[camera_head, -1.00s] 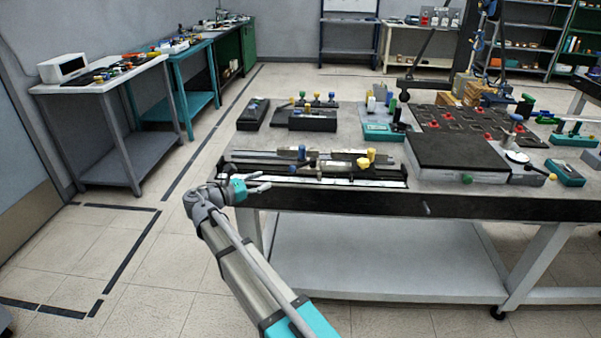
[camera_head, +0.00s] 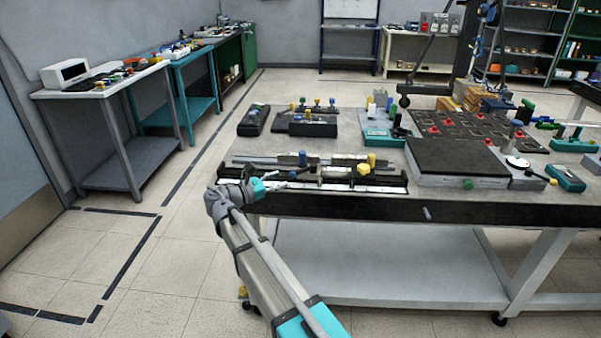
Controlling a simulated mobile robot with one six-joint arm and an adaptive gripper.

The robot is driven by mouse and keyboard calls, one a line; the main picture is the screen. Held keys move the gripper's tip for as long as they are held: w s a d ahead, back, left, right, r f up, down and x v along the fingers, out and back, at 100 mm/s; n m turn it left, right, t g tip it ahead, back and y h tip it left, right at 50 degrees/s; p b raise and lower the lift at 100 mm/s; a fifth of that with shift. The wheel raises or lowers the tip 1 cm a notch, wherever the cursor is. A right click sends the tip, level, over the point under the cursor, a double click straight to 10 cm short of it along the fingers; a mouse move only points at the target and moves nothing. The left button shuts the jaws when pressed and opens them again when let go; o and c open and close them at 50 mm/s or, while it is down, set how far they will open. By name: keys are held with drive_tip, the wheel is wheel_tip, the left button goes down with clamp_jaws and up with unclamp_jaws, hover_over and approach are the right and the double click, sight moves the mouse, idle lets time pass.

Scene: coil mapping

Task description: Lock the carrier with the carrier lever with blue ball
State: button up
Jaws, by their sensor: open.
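The carrier rail unit (camera_head: 395,182) lies along the near edge of the workbench. A lever with a small blue ball (camera_head: 302,157) stands upright near the middle of its back rail. The metal carrier (camera_head: 338,172) is on the rail to the right, with yellow knobs (camera_head: 371,159) beside it. My gripper (camera_head: 280,181) is open and empty at the front left of the unit, nearer to me than the blue ball and apart from it. The gripper covers part of the unit's left end. Whether the lever is locked is too small to tell.
A black plate on a grey block (camera_head: 455,160) stands right of the rail. Black boxes with coloured knobs (camera_head: 314,126) and a teal device (camera_head: 383,131) lie behind it. A side table (camera_head: 125,142) stands at the left wall.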

sight(293, 175)
drive_tip(key=x, duration=0.8)
drive_tip(key=shift+w, duration=0.1)
drive_tip(key=shift+d, duration=0.1)
clamp_jaws()
